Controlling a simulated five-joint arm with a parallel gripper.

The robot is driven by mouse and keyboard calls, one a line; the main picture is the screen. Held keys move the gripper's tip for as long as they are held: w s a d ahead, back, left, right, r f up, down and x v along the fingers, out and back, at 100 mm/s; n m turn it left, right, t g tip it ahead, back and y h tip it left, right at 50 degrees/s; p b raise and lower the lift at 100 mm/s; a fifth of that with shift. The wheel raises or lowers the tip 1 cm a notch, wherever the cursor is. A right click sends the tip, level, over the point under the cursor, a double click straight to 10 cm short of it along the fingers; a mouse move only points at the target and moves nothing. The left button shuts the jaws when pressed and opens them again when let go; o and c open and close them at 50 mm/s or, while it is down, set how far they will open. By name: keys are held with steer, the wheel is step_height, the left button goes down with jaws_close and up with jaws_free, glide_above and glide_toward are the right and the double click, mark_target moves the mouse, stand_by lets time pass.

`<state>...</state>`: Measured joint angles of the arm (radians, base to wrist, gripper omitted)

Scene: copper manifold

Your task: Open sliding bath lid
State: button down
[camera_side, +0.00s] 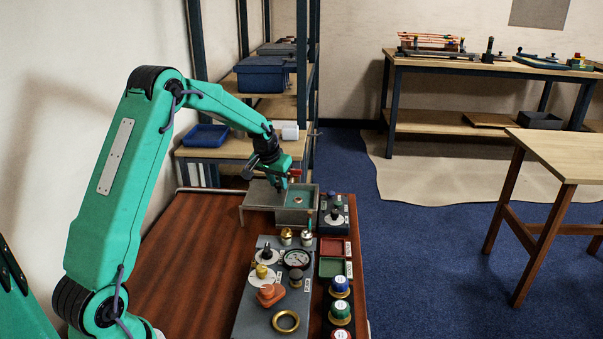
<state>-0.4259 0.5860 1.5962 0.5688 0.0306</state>
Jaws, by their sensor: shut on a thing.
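The grey metal bath (296,216) stands at the far end of the brown bench, below my gripper. Its flat grey sliding lid (260,196) lies toward the left, and part of the bath's top to the right of it looks uncovered, with a small light round detail showing there. My gripper (283,183) points down over the lid's right part and is shut on what appears to be the lid's handle. The handle itself is hidden by the fingers and too small to make out.
Beside the bath stands a dark unit with a white knob (335,216). In front are a grey panel with a gauge (296,258), brass fittings, an orange knob (270,294), red and green trays (331,267) and several capped jars. The bench's left side (190,255) is clear.

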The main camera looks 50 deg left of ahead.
mark_target(272, 198)
steer(key=shift+s+a, duration=0.15)
steer(key=shift+a, duration=0.05)
steer(key=c, duration=1.2)
jaws_free()
steer(key=shift+r, duration=0.1)
steer(key=v, duration=0.7)
steer(key=shift+s+d+r, duration=0.1)
steer(key=shift+s+r, duration=0.1)
steer(key=shift+r, duration=0.1)
